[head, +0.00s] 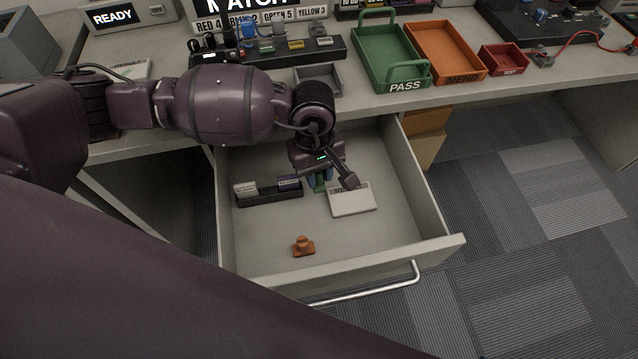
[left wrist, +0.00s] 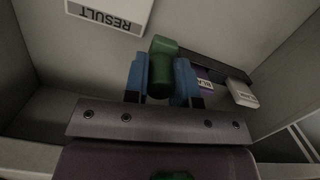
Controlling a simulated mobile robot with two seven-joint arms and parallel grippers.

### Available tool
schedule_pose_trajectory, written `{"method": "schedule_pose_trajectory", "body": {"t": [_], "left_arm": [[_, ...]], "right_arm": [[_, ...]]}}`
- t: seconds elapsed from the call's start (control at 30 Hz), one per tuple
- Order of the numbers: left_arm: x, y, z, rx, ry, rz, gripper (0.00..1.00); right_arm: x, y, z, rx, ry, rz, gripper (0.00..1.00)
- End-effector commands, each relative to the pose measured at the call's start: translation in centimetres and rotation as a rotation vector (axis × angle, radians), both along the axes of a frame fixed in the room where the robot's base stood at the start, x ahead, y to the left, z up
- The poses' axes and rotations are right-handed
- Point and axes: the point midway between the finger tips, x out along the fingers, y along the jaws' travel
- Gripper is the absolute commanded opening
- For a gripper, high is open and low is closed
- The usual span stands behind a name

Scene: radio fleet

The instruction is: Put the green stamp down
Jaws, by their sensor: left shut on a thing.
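My left gripper (head: 320,180) reaches down into the open drawer (head: 285,225) and is shut on the green stamp (head: 319,184). In the left wrist view the green stamp (left wrist: 160,66) sits between the two blue fingers (left wrist: 160,82), its rounded end showing past them. In the head view the stamp is largely hidden by the gripper; I cannot tell whether it touches the drawer floor. It is just left of a white pad (head: 352,200) and right of a black rack (head: 268,196). My right gripper is not in view.
An orange stamp (head: 303,246) stands on the drawer floor near the front. The rack holds a white block (head: 245,188) and a purple one (head: 289,183). Green (head: 385,52) and orange (head: 445,50) trays stand on the desk above.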

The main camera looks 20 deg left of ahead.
Motion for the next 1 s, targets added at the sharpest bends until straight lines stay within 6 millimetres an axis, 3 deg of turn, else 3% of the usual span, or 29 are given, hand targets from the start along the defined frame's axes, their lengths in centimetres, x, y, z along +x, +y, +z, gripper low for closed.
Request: {"method": "schedule_pose_trajectory", "body": {"t": [0.33, 0.8, 0.83, 0.9, 1.0], "left_arm": [[-0.2, -0.1, -5.2, -0.001, 0.009, -0.001, 0.1], [0.0, 0.0, -5.8, 0.0, 0.001, 0.0, 0.1], [0.0, 0.0, -5.8, 0.0, 0.001, 0.0, 0.26], [0.0, 0.0, -5.7, 0.0, 0.0, 0.0, 0.35], [0.0, 0.0, -5.7, 0.001, 0.001, 0.0, 0.35]], "right_arm": [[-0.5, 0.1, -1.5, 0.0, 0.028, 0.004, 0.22], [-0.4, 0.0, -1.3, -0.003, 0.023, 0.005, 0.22], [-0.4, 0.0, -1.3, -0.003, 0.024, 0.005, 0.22], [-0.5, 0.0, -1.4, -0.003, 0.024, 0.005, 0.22], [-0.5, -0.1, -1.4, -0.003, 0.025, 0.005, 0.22]]}}
